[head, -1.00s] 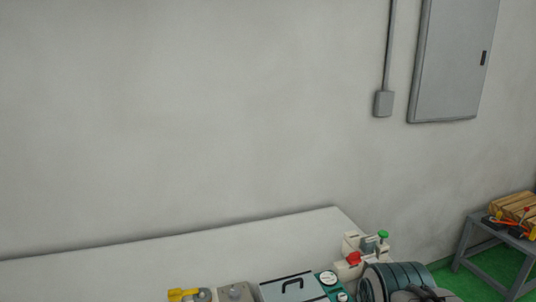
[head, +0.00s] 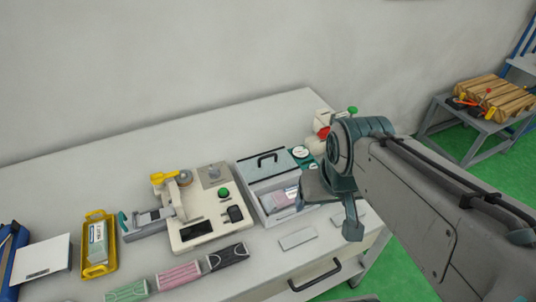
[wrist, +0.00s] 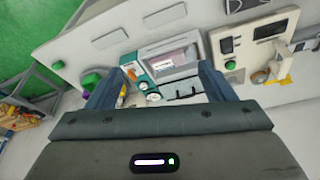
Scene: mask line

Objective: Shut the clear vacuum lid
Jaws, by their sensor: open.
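The clear vacuum lid (head: 262,168), a pale panel with a black handle, stands raised at the back of the vacuum chamber box (head: 262,208). A packaged pink-and-white item (head: 283,198) shows inside the open chamber. In the wrist view the chamber (wrist: 172,64) lies between my fingers, with the lid's dark handle (wrist: 180,95) at its lower edge. My gripper (head: 330,214) is open and empty, just right of the chamber in the head view. It also shows in the wrist view (wrist: 158,82). I cannot tell the gap between the fingers and the lid.
A cream sealing machine (head: 205,215) with a yellow lever stands left of the chamber. Further left are a yellow tray (head: 98,264) and a white plate (head: 42,258). Masks in several colours (head: 178,274) lie along the front edge. A red-and-green-topped device stands behind my gripper.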

